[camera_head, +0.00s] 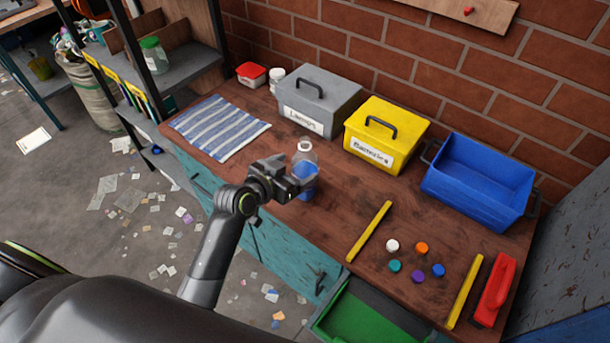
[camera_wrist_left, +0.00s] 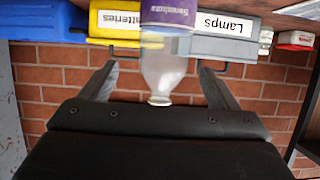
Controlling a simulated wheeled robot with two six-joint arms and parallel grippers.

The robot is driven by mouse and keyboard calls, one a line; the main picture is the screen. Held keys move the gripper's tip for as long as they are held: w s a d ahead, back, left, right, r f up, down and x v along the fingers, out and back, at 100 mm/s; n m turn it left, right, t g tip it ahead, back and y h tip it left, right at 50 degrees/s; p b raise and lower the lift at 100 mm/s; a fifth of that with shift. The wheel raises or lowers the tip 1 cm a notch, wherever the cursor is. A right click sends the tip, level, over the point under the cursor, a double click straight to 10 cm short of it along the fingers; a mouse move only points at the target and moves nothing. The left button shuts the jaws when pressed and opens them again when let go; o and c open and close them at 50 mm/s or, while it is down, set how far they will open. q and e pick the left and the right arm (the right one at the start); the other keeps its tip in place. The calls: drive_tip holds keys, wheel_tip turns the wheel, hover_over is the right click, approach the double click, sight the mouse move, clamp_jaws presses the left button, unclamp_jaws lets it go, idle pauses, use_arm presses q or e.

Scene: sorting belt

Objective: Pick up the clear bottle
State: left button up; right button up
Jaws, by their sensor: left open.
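The clear bottle (camera_head: 306,154) stands upright on the wooden workbench, with a white cap and a blue-purple label. My left gripper (camera_head: 290,180) is at the bottle's near left side and hides part of it. In the left wrist view, which is upside down, the clear bottle (camera_wrist_left: 163,72) shows between the two spread fingers of my left gripper (camera_wrist_left: 158,70). Gaps show on both sides of the bottle, so the fingers do not look closed on it. My right gripper is not in view.
Behind the bottle stand a grey "Lamps" box (camera_head: 322,92), a yellow "Batteries" box (camera_head: 392,125) and an open blue bin (camera_head: 480,175). A striped cloth (camera_head: 218,127) lies left. Yellow bars (camera_head: 369,231), several coloured caps and a red tool (camera_head: 495,288) lie right.

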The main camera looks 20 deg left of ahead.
use_arm(q)
drive_tip(key=shift+a+p+x, duration=0.1)
drive_tip(key=shift+p+x, duration=0.25)
drive_tip(key=shift+x, duration=1.15)
drive_tip(key=shift+a+p+x, duration=0.15)
drive_tip(key=shift+p+x, duration=0.2)
drive_tip(key=shift+x, duration=1.1)
drive_tip(key=shift+f, duration=0.15)
drive_tip(key=c, duration=1.6)
